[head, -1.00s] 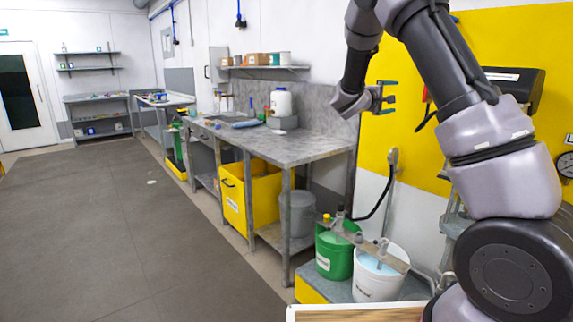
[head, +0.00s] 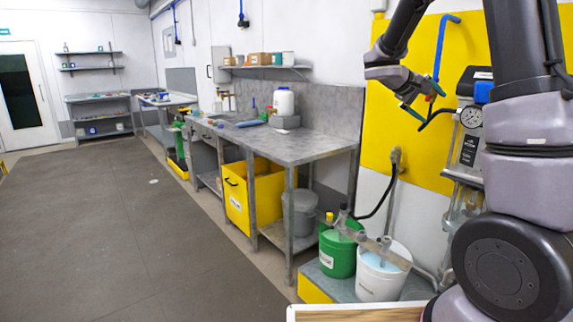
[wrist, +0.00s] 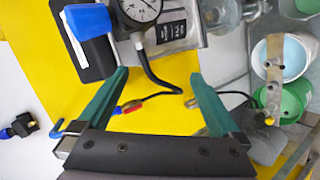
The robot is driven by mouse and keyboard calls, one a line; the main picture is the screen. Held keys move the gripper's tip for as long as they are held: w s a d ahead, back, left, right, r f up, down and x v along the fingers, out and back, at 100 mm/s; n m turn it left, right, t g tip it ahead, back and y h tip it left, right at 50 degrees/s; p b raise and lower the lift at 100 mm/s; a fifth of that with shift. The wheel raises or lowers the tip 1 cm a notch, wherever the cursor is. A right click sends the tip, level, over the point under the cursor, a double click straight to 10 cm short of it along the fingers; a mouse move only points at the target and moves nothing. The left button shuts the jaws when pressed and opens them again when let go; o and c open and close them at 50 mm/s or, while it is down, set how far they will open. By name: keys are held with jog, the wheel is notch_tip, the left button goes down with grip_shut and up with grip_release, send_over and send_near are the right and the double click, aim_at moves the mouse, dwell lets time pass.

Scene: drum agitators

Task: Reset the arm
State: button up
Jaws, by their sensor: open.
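My gripper (head: 423,101) is raised in front of the yellow wall panel at the upper right of the head view. In the wrist view my gripper (wrist: 160,100) shows two teal fingers spread wide apart with nothing held between them. Behind the fingers are the yellow panel and a black hose with a red fitting (wrist: 128,107). My arm rises at the right of the head view and bends over the top edge, so part of it is out of frame.
A gauge unit (head: 472,118) hangs on the wall near my arm. A green bucket (head: 337,255) and a white bucket (head: 380,280) stand below. A grey workbench (head: 290,148) runs along the wall.

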jog(key=s+a+m+g+y, duration=0.1)
jog(key=s+a+m+y, duration=0.15)
jog(key=s, duration=0.55)
jog(key=s+a+m+y, duration=0.15)
jog(key=s+y, duration=0.25)
jog(key=s, duration=0.4)
jog(key=s+a+r+m+t+y, duration=0.2)
jog(key=s+a+y, duration=0.5)
jog(key=s+a, duration=0.5)
jog(key=shift+a+r+t, duration=0.7)
